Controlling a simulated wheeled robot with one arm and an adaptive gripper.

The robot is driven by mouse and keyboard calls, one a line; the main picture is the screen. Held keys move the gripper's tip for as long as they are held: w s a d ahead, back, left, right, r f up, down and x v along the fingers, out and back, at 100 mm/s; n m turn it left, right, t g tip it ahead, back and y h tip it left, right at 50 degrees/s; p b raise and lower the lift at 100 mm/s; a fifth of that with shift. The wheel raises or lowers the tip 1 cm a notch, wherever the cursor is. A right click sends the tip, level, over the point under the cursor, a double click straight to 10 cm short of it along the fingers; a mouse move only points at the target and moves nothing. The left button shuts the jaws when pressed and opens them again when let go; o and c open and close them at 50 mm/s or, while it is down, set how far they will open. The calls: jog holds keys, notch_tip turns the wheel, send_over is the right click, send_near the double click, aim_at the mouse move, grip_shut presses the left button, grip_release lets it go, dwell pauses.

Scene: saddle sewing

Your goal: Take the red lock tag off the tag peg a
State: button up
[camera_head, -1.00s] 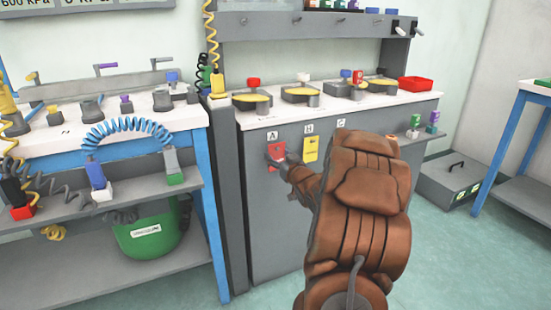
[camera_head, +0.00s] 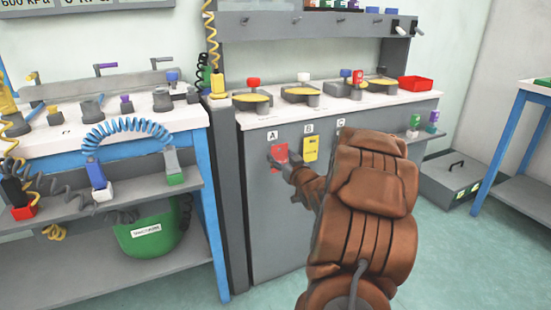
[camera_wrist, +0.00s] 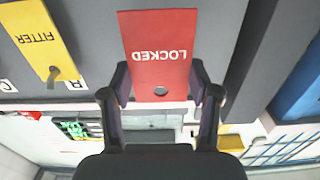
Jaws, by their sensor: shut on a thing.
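The red lock tag (camera_head: 280,153) is at the cabinet front, below the letter A label. In the wrist view the red tag (camera_wrist: 160,40) reads LOCKED upside down, with a hole (camera_wrist: 160,91) near its lower edge. My gripper (camera_head: 284,165) is shut on the tag; in the wrist view its fingers (camera_wrist: 160,82) press on both side edges. No peg shows clearly in the tag's hole, so I cannot tell whether peg A is still through it. Peg A itself is not clearly visible.
A yellow tag (camera_head: 310,149) hangs on its own peg just right of the red one; the wrist view shows this yellow tag (camera_wrist: 38,30) close by. The white worktop (camera_head: 330,108) juts above the tags. The grey post (camera_head: 226,190) stands to the left.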

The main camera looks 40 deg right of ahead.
jog(key=p+v, duration=0.1)
jog(key=v, duration=0.5)
dwell(1.1)
jog(key=shift+a+r, duration=0.1)
jog(key=shift+r, duration=0.05)
